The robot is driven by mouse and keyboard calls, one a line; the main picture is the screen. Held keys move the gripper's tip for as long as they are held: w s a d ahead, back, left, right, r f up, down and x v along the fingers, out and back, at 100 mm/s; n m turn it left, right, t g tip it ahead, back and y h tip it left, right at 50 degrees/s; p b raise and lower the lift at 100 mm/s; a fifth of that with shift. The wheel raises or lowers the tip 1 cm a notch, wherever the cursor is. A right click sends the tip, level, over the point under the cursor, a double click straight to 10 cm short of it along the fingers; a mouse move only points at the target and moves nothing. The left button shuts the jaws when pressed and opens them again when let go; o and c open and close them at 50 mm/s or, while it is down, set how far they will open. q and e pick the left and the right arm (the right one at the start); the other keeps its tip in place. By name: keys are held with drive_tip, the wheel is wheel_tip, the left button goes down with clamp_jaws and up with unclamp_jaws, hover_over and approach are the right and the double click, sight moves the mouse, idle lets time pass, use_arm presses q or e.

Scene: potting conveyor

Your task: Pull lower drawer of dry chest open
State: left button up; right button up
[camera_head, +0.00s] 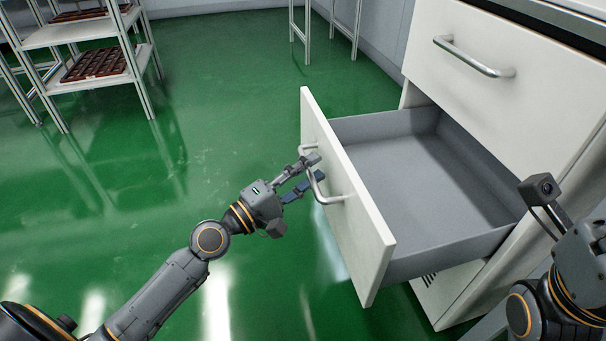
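The dry chest is a white cabinet with its lower drawer pulled far out. The drawer has a white front (372,232), grey walls and an empty grey inside. Its metal bar handle (335,197) is on the outer face of the front. My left gripper (316,168) is at this handle, coming from the left, with its two fingers spread apart. The fingers overlap the handle in the picture; whether they touch it cannot be told. My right gripper (588,258) is partly in view at the right edge, its fingers out of view.
The upper drawer (500,95) is shut and has its own bar handle (472,58). A white shelf rack (75,32) with brown trays (95,64) stands at the back left. The green floor (215,110) is clear between the rack and the open drawer.

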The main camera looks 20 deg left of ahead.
use_arm(q)
drive_tip(key=v, duration=1.2)
idle(0.4)
